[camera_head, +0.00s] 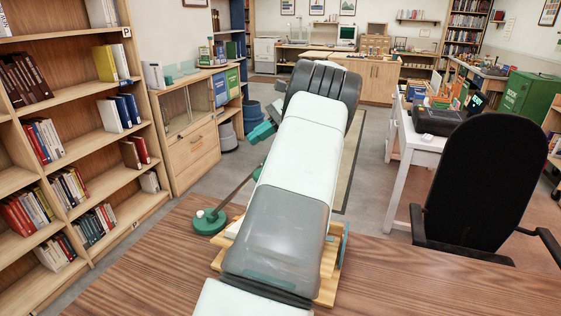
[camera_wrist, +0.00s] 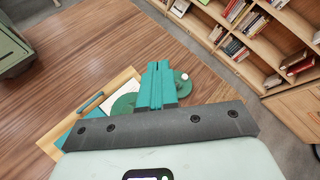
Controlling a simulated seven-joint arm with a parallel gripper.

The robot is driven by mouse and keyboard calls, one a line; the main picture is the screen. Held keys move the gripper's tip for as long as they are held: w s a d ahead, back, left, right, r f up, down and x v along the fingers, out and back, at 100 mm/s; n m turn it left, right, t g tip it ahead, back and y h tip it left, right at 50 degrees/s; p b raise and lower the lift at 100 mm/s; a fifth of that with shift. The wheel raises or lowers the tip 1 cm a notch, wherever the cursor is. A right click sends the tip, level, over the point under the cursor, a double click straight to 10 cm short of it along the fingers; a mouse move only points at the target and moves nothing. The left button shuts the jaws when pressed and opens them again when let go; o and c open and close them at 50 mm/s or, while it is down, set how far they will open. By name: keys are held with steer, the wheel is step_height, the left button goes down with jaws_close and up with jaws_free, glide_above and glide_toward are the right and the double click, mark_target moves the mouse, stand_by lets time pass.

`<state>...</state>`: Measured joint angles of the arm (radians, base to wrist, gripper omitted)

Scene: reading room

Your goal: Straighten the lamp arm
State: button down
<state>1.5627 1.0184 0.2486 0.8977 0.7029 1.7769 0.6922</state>
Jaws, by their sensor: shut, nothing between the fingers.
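In the head view the lamp's round green base (camera_head: 209,222) stands on the wooden table, left of my arm. Its thin dark arm (camera_head: 232,194) slants up to the right and passes behind my arm. Teal-green parts (camera_head: 262,132) show higher up at my arm's left edge; I cannot tell whether they belong to the lamp. In the wrist view my gripper (camera_wrist: 157,68) is shut and empty, its teal fingers together. A green disc with a white spot (camera_wrist: 185,86), apparently the lamp base, shows just right of them. Another green disc (camera_wrist: 123,106), unclear, lies left.
A wooden tray (camera_wrist: 48,146) with a blue handle (camera_wrist: 90,103) lies on the table (camera_wrist: 60,60) beside the fingers. A green box-like object (camera_wrist: 12,48) stands at the upper left. A black chair (camera_head: 480,180) is at the right; bookshelves (camera_head: 75,87) stand left.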

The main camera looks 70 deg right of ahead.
steer(key=s+d+f+m+t+h, duration=0.1)
steer(key=s+d+f+m+t, duration=0.1)
steer(key=s, duration=0.8)
steer(key=s+d+f+m+t+h, duration=0.1)
steer(key=s+d+f+m+t, duration=0.1)
steer(key=s+f, duration=0.3)
steer(key=s+d+t, duration=0.1)
steer(key=s, duration=0.3)
steer(key=shift+s+d+m+t, duration=0.35)
steer(key=shift+s+m+t, duration=0.05)
steer(key=shift+w, duration=0.1)
steer(key=r+x, duration=0.2)
steer(key=x, duration=1)
steer(key=shift+w+a, duration=0.4)
steer(key=shift+a, duration=0.1)
steer(key=shift+r, duration=0.1)
